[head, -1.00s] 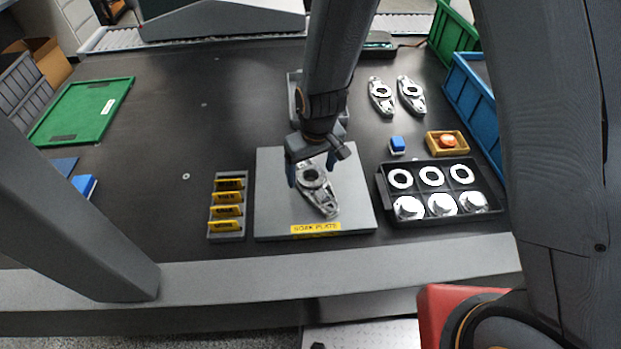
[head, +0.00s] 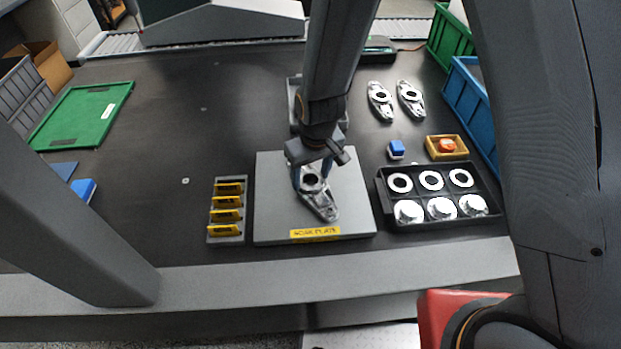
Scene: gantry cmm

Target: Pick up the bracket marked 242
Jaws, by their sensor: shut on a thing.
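A silver metal bracket (head: 322,204) with a dark round hole lies over the grey plate (head: 273,217) that has a yellow label at its front edge. My gripper (head: 311,181) reaches down from above and is shut on the bracket at its ring end. I cannot tell whether the bracket is clear of the plate or touching it. Two similar brackets lie at the back right, one on the left (head: 380,101) and one on the right (head: 410,99). No number is readable on any bracket.
A black tray (head: 383,184) with white rings and silver parts stands right of the plate. Beyond it are a yellow box (head: 431,148), a blue block (head: 396,149) and a blue bin (head: 470,110). A rack with yellow tags (head: 228,212) stands left. The table's middle left is clear.

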